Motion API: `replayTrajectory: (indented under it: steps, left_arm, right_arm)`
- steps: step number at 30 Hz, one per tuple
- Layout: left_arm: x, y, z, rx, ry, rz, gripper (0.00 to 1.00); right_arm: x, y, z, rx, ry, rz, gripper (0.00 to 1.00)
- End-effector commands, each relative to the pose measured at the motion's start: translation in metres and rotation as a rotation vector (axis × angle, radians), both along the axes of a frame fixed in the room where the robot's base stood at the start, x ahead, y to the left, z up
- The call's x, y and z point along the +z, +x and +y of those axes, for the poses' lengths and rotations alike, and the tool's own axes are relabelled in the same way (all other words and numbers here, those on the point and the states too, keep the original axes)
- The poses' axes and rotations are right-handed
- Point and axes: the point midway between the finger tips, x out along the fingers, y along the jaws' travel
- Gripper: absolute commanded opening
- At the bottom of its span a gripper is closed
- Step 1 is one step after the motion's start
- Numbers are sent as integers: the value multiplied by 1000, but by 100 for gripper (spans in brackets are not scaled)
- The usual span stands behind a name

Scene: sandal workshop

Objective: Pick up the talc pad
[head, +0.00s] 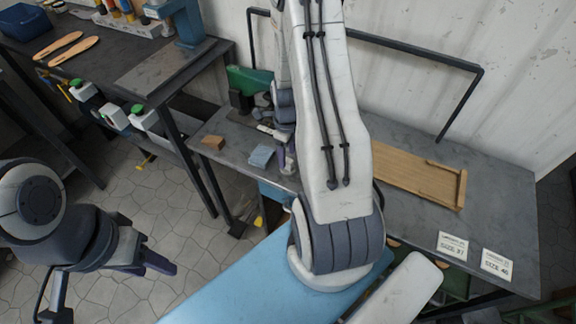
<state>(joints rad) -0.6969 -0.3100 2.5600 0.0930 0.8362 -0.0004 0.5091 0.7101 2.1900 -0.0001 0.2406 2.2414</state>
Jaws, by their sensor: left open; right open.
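A small pale blue-grey pad (262,156), which looks like the talc pad, lies on the dark workbench (385,225), left of my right arm. My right gripper (279,146) is just right of the pad, open and partly hidden behind my own arm. One finger is beside the pad's right side; I cannot tell whether it touches. The jaws hold nothing that I can see. My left gripper (150,244) is open and empty over the stone floor at the lower left.
A brown block (213,142) lies left of the pad. A wooden tray (455,188) and two size cards (452,246) are to the right. A second bench (110,62) at the upper left holds two tan soles (73,49). A metal rail runs along the wall.

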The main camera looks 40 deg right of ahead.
Motion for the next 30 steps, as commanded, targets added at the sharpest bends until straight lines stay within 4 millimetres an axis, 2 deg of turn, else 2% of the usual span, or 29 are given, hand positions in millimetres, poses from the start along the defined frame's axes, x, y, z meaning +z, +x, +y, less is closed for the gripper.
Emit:
replayTrajectory:
  steps: [6, 9, 17, 18, 22, 23, 30]
  left_arm:
    - [6, 0, 0, 0, 0, 0, 50]
    - [6, 0, 0, 0, 0, 0, 50]
    - [6, 0, 0, 0, 0, 0, 50]
    - [6, 0, 0, 0, 0, 0, 50]
    - [6, 0, 0, 0, 0, 0, 50]
    - [6, 0, 0, 0, 0, 0, 50]
    - [6, 0, 0, 0, 0, 0, 50]
  right_arm:
    - [-31, 0, -3, 1, 3, 5, 62]
    - [-39, 0, -3, 1, 1, 2, 62]
    - [-42, 1, -4, 1, 0, 0, 62]
    - [-42, 1, -4, 1, 1, 0, 55]
    - [-42, 1, -4, 1, 1, 0, 5]
    - [-42, 1, -4, 1, 1, 0, 0]
    - [-42, 1, -4, 1, 1, 0, 0]
